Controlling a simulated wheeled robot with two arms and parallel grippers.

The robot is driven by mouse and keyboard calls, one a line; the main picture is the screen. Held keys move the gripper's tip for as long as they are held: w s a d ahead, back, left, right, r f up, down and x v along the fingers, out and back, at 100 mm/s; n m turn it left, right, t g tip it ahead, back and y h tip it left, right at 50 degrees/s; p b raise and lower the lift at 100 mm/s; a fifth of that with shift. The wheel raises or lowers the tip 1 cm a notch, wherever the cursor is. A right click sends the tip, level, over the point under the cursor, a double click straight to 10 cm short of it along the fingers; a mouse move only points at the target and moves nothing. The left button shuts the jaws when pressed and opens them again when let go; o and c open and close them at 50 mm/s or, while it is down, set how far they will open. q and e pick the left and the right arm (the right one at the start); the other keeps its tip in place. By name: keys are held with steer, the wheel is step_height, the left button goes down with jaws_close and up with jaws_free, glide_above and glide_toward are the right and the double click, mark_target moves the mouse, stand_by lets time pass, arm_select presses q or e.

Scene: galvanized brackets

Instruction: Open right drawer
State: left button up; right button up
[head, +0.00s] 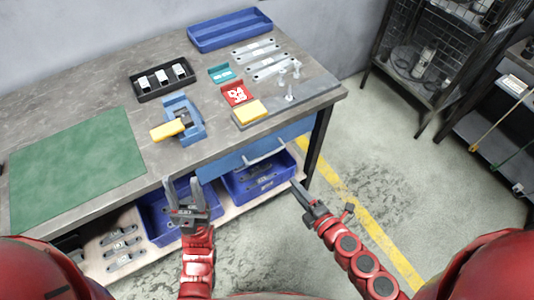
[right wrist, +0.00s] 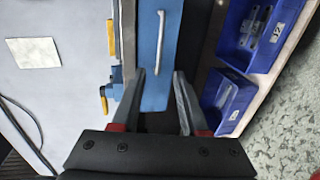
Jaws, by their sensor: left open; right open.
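The right drawer (head: 228,163) is a blue front under the right part of the workbench top, with a pale bar handle (head: 264,158). It looks shut. In the right wrist view, the drawer front (right wrist: 158,88) and its handle (right wrist: 160,42) lie ahead of the fingertips. My right gripper (head: 299,194) is open and empty, to the right of the handle and apart from it; its fingers also show in the right wrist view (right wrist: 159,75). My left gripper (head: 184,184) is open and empty, in front of the bench edge, left of the drawer.
Blue bins (head: 235,190) stand on the lower shelf (head: 152,262) beneath the drawer. The bench top (head: 100,92) holds a green mat (head: 75,165), a blue vise (head: 184,112), a black tray (head: 137,90) and a blue tray (head: 228,44).

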mark_target(267, 156)
steer(key=p+x, duration=0.1)
steer(key=x, duration=1.5)
steer(key=shift+f+p, duration=0.1)
steer(key=shift+p, duration=0.25)
steer(key=shift+w+a+f, duration=0.15)
steer(key=shift+w+a, duration=0.2)
steer(key=shift+w, duration=0.1)
jaws_close()
